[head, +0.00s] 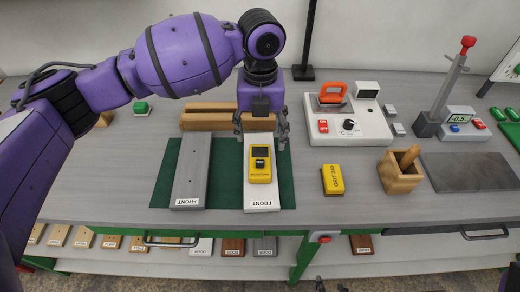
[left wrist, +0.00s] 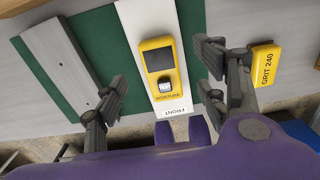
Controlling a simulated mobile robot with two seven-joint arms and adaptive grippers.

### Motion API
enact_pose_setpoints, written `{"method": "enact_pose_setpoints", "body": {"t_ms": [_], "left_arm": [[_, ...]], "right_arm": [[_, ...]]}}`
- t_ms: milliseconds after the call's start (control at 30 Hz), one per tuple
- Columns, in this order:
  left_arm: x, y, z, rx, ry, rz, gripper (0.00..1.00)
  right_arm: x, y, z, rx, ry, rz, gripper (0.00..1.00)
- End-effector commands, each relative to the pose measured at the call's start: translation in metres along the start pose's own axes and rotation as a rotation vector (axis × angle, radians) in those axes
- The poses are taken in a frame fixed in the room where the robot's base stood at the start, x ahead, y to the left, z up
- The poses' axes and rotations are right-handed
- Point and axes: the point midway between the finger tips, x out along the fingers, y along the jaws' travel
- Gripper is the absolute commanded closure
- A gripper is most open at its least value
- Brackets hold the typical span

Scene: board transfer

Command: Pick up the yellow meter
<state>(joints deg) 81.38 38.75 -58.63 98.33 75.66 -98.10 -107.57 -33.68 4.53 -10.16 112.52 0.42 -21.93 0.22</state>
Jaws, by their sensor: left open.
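The yellow meter (head: 260,165) has a dark screen and a dark and light knob-like part. It lies on a white board (head: 263,202) marked FRONT, on the green mat (head: 223,197). In the left wrist view the meter (left wrist: 156,58) lies between and beyond the spread fingers. My left gripper (head: 262,130) is above the far part of the white board, behind the meter in the head view. In the wrist view the left gripper (left wrist: 165,90) is open and empty, with its fingers apart from the meter. My right gripper is not clearly in view.
A grey board (head: 190,170) lies left of the white one. A yellow GRIT 240 block (head: 333,180) and a wooden box (head: 400,174) stand to the right. Wooden bars (head: 208,117) lie behind. A white sander-like station (head: 347,124) is at back right.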

Motion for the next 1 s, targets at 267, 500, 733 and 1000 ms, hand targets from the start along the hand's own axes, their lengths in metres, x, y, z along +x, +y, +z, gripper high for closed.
{"method": "enact_pose_setpoints", "body": {"t_ms": [267,500,733,1000], "left_arm": [[0.027,0.001,-0.002,-0.001,0.002,0.002,0.34],[0.062,0.001,-0.004,-0.002,0.002,0.0,0.34],[0.071,0.001,-0.004,0.0,0.0,0.0,0.34],[0.071,0.001,-0.004,-0.001,0.0,0.0,0.62]], "right_arm": [[-0.005,0.007,0.017,-0.014,-0.032,0.005,0.6],[-0.006,0.004,0.004,-0.012,-0.011,0.001,0.6],[-0.002,-0.001,-0.005,-0.006,0.003,-0.005,0.6],[-0.001,-0.003,-0.006,0.001,0.004,-0.006,0.6]]}}
